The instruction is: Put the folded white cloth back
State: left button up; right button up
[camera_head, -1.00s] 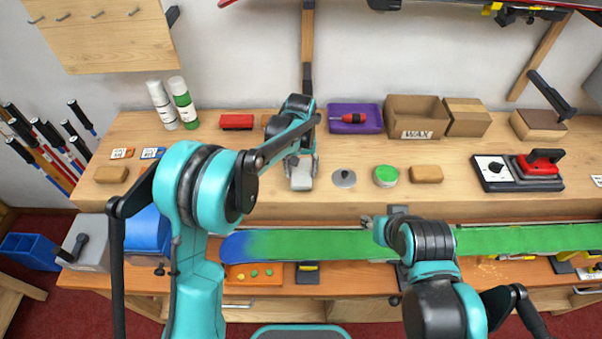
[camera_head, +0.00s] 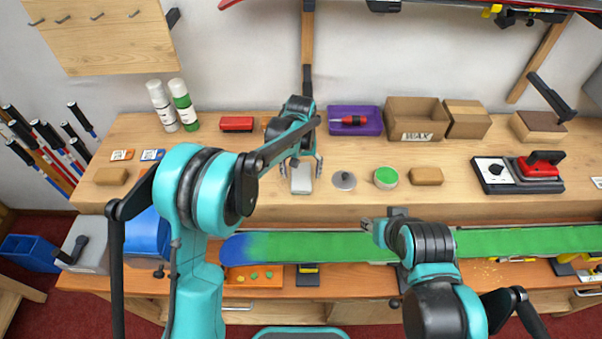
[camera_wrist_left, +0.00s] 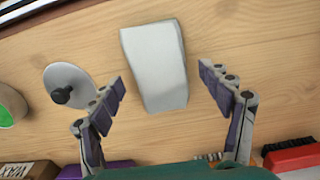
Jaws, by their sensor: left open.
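The folded white cloth (camera_head: 301,178) lies on the raised wooden shelf of the bench, left of a round metal lid with a knob. It also shows in the left wrist view (camera_wrist_left: 154,65) as a pale folded block lying flat on the wood. My left gripper (camera_head: 302,172) is open just behind and above the cloth. In the left wrist view its two fingers (camera_wrist_left: 172,92) are spread apart at the cloth's near end, not touching it. My right gripper (camera_head: 368,223) is by the green ski near the clamp; its fingers are too small to read.
The metal lid (camera_head: 344,180), a green tin (camera_head: 386,177) and a tan block (camera_head: 426,175) stand right of the cloth. Behind are a purple tray (camera_head: 371,128), a WAX box (camera_head: 417,110) and a red brush (camera_head: 237,124). The green ski (camera_head: 320,246) runs along the front.

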aim_at(301, 176)
pick_arm(q)
notch_tip(301, 176, up, 11)
jog(key=p, duration=0.2)
jog(key=s+a+r+t, duration=0.1)
jog(key=s+a+r, duration=0.3)
jog(key=a+r, duration=0.1)
jog(key=s+a+t, duration=0.3)
jog(key=s+a, duration=0.3)
jog(key=s, duration=0.4)
jog(key=s+a+f+t, duration=0.1)
jog(key=s+a+t, duration=0.2)
jog(key=s+a, duration=0.3)
jog(key=s, duration=0.4)
jog(key=shift+s+a+f, duration=0.2)
jog(key=shift+s+a, duration=0.15)
jog(key=shift+a, duration=0.05)
pick_arm(e)
notch_tip(301, 176, up, 2)
jog(key=shift+r, duration=0.2)
notch_tip(301, 176, down, 7)
jog(key=b, duration=0.7)
jog(key=shift+f, duration=0.1)
pick_arm(q)
notch_tip(301, 176, down, 7)
jog(key=shift+r, duration=0.15)
pick_arm(e)
jog(key=shift+r, duration=0.25)
